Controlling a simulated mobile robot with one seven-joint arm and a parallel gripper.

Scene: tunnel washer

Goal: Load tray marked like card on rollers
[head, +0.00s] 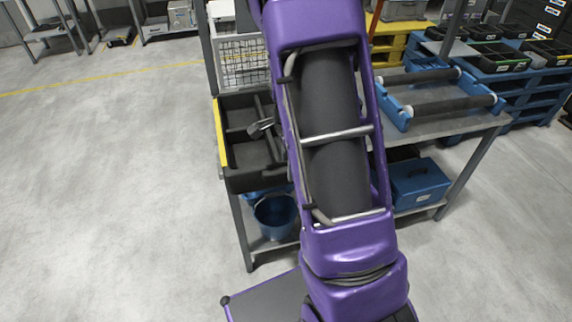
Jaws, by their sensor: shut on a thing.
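The roller stand (440,109), two dark rollers in a blue frame, lies on the right of the grey table; no tray shows on it. A black divided tray (245,180) with a yellow left side is at the table's left end. A small grey and black item (262,127) shows in it, too small to identify. My purple arm rises through the middle of the head view and covers the tray's right side and the table's middle. My gripper and anything it holds do not show. I cannot make out a card or any tray's mark.
A white wire rack (243,62) stands behind the black tray. Below the table are a blue bucket (276,215) and a blue case (417,184). Blue pallets (530,82) bear several black trays (495,56) at back right. The floor (110,180) on the left is clear.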

